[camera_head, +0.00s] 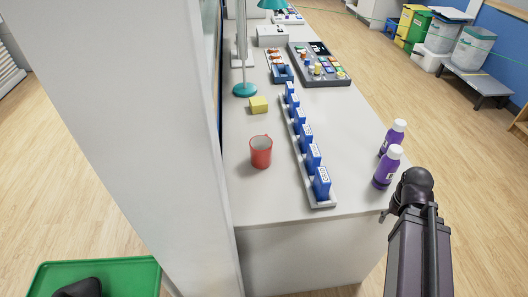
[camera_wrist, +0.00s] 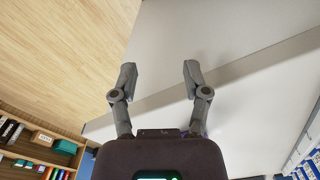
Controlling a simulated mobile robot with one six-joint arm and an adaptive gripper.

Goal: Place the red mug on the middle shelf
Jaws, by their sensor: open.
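The red mug (camera_head: 261,152) stands upright on the white counter (camera_head: 246,200), near its left edge, beside a row of blue boxes. My gripper (camera_wrist: 160,75) shows in the wrist view with its two fingers spread apart and nothing between them. A pale counter surface lies behind the fingers there. The mug does not show in the wrist view. My arm is at the lower right in the head view, right of the counter and well away from the mug. A wooden shelf unit (camera_wrist: 40,152) shows at the lower left of the wrist view; I cannot tell whether it holds the middle shelf.
Blue boxes (camera_head: 306,135) stand in a long rack right of the mug. A yellow block (camera_head: 258,105) and a teal lamp base (camera_head: 244,90) are behind it. Purple bottles (camera_head: 387,167) stand near the right edge. A white pillar (camera_head: 140,120) borders the counter's left side.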

